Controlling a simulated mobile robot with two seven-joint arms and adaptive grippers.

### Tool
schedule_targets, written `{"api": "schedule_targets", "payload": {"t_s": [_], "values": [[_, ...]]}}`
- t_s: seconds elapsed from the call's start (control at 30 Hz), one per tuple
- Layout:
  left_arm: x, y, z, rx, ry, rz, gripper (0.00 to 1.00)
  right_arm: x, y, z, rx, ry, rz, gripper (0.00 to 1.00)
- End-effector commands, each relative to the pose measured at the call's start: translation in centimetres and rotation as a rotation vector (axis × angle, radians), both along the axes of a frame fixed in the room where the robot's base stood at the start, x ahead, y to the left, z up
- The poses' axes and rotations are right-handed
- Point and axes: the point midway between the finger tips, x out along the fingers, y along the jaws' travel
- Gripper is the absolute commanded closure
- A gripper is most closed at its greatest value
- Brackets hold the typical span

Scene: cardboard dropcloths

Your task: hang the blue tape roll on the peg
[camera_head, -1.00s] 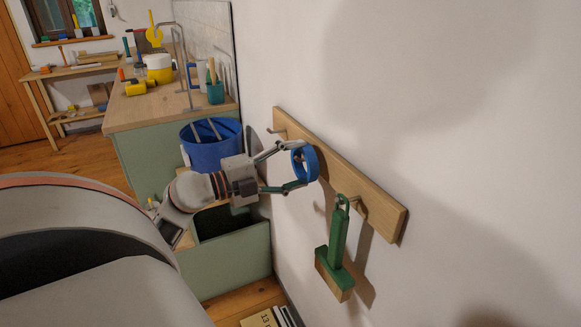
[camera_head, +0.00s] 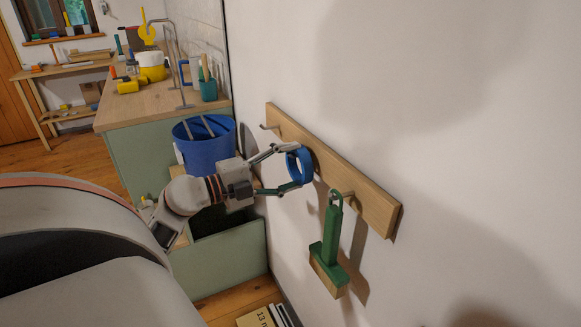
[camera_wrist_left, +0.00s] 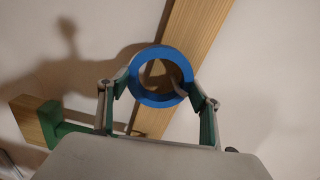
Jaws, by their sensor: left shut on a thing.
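The blue tape roll (camera_head: 306,165) is a short ring, held close in front of the wooden peg board (camera_head: 368,204) on the wall. My left gripper (camera_head: 290,168) is shut on it, with one finger on each side. In the left wrist view the roll (camera_wrist_left: 158,101) sits between the two fingertips, its hole facing the camera. A thin pale shape shows inside the hole, perhaps a peg; I cannot tell whether it passes through. One bare peg (camera_head: 268,127) sticks out at the board's left end. My right gripper is not in view.
A green brush (camera_head: 331,240) hangs from the board's right peg. A blue bucket (camera_head: 204,153) stands behind my left gripper. A workbench (camera_head: 150,113) with tools and a yellow pot is at the back left. Books (camera_head: 262,318) lie below.

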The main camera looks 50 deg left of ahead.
Motion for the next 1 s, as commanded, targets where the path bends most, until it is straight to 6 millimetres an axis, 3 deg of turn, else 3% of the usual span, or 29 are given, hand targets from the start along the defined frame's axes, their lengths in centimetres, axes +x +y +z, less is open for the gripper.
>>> {"api": "schedule_targets", "payload": {"t_s": [0.07,0.1,0.17,0.2,0.63,1.0], "values": [[0.0,0.0,-0.1,0.0,0.002,0.0,0.58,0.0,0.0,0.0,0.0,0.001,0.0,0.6],[0.0,0.0,-0.1,0.0,0.002,0.0,0.34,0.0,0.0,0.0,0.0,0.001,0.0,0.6],[0.0,0.0,-0.1,0.0,0.002,0.0,0.18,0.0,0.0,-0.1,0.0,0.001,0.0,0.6],[0.0,0.0,-0.1,0.0,0.002,0.0,0.17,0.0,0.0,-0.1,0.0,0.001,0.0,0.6],[-0.8,0.2,-0.2,0.0,0.003,0.001,0.17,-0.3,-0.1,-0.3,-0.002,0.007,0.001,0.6],[-7.4,2.2,-0.2,-0.001,0.005,0.002,0.17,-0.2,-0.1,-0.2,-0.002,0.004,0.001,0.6]]}}
